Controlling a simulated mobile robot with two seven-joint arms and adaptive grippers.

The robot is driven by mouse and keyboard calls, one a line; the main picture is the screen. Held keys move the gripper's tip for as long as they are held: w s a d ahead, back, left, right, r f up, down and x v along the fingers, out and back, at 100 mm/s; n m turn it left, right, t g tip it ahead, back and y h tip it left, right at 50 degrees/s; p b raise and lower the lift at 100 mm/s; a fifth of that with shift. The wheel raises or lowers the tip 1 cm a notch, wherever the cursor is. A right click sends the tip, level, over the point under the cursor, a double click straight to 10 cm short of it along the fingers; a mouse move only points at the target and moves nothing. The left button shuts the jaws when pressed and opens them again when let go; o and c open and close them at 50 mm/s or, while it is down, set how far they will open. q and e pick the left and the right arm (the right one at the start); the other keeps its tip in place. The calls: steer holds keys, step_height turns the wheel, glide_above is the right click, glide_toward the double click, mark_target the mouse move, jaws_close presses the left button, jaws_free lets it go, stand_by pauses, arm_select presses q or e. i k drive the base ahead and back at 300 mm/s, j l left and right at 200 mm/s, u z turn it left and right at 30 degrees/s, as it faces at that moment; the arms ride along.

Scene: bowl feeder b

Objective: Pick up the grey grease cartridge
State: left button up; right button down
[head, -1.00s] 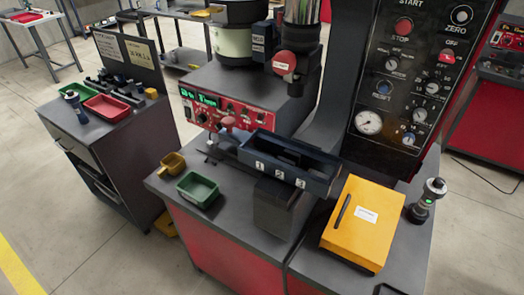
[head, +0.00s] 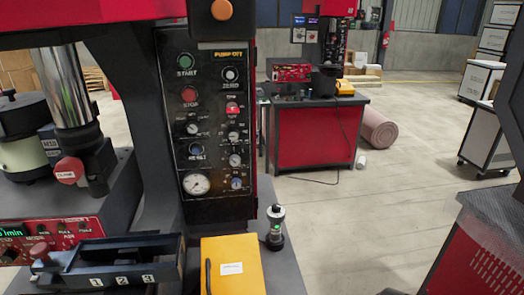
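I cannot pick out a grey grease cartridge for certain in the head view. A small upright black-and-silver cylinder with a green light (head: 275,228) stands on the bench right of the yellow box; I cannot tell what it is. Neither of my grippers is in view.
The yellow box (head: 232,268) and a dark tray numbered 1, 2, 3 (head: 120,281) are in front of the control panel (head: 208,120). A red machine bench (head: 318,135) and a rolled mat (head: 379,128) stand farther back. Open floor (head: 385,215) lies right of the bench.

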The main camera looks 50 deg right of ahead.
mark_target(275, 219)
steer(key=z, duration=1.6)
